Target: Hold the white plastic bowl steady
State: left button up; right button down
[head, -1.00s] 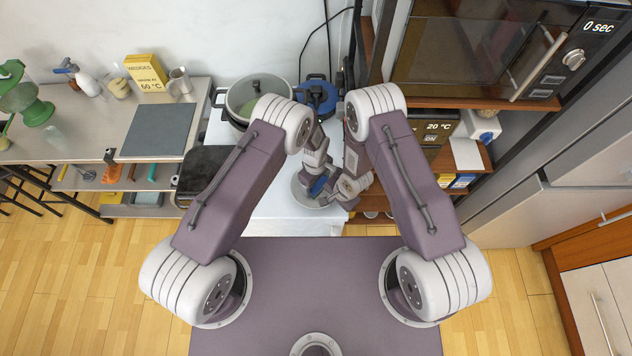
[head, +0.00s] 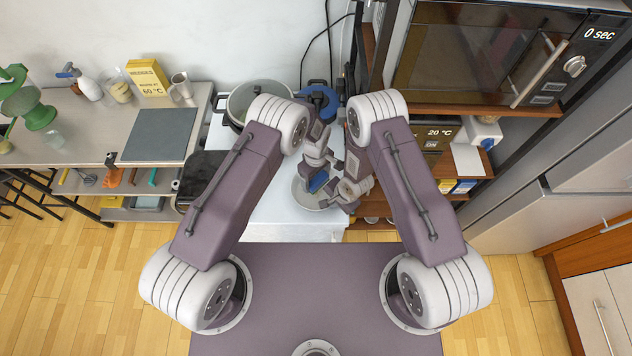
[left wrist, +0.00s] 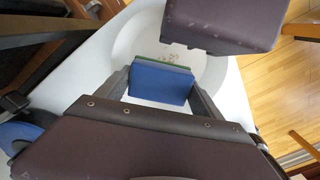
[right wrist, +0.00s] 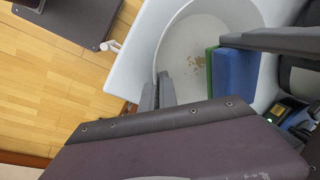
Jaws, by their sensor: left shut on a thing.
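The white plastic bowl (head: 304,198) stands on the white worktop, with brownish specks on its inner bottom in the right wrist view (right wrist: 185,50). My right gripper (head: 332,202) is at the bowl's right side; in the right wrist view (right wrist: 158,88) its fingers are close together on the rim. My left gripper (head: 318,178) is over the bowl, shut on a blue sponge (left wrist: 160,84) with a green side. The sponge also shows in the right wrist view (right wrist: 236,75), inside the bowl's outline; whether it touches the bowl is unclear.
A black object (head: 203,172) is to the left. A wooden shelf unit and microwave (head: 480,60) stand close on the right.

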aim_at(316, 183)
pick_arm(q)
jog(key=shift+r, duration=1.4)
jog(key=shift+r, duration=1.5)
jog(key=shift+f, duration=3.8)
jog(key=shift+f, duration=1)
